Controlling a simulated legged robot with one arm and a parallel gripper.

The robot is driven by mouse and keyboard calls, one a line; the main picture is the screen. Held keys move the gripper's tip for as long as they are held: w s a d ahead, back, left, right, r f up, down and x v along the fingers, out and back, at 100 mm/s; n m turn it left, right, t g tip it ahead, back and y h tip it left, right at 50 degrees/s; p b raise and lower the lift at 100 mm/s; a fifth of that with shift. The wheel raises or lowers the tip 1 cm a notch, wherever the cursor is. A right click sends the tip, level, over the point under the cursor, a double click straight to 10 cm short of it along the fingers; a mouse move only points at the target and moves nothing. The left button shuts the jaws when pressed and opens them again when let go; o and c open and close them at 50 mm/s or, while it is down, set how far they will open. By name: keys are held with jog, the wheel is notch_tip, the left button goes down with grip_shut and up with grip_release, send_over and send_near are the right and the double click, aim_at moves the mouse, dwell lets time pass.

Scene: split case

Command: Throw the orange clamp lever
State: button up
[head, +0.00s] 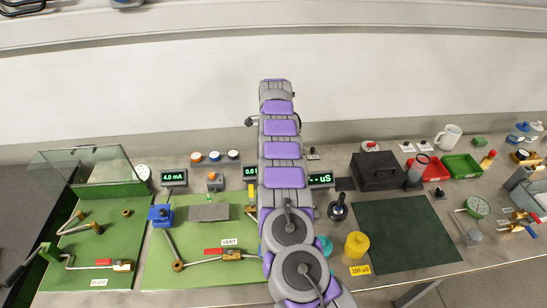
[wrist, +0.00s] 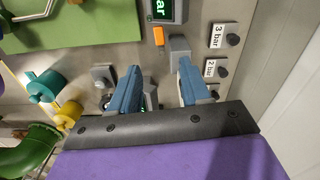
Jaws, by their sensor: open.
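In the wrist view, a small orange piece (wrist: 158,36) shows beside a grey block (wrist: 180,50); it may be the orange clamp lever, but its shape is too small to be sure. My gripper (wrist: 157,72) is open, its two blue fingers apart. The grey block and orange piece lie just beyond the fingertips, near the gap between them. Nothing is seen held. My arm hides the bench middle, and my gripper cannot be made out there.
In the wrist view, a green-lit display (wrist: 163,10) is close above the fingers. Black knobs with 3 bar (wrist: 233,40) and 2 bar (wrist: 222,71) labels stand right. A teal wheel (wrist: 45,86) and yellow part (wrist: 68,114) are left. A dark green mat (head: 405,235) is bare.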

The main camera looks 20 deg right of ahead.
jog(key=shift+r, duration=1.95)
jog(key=shift+c, duration=0.2)
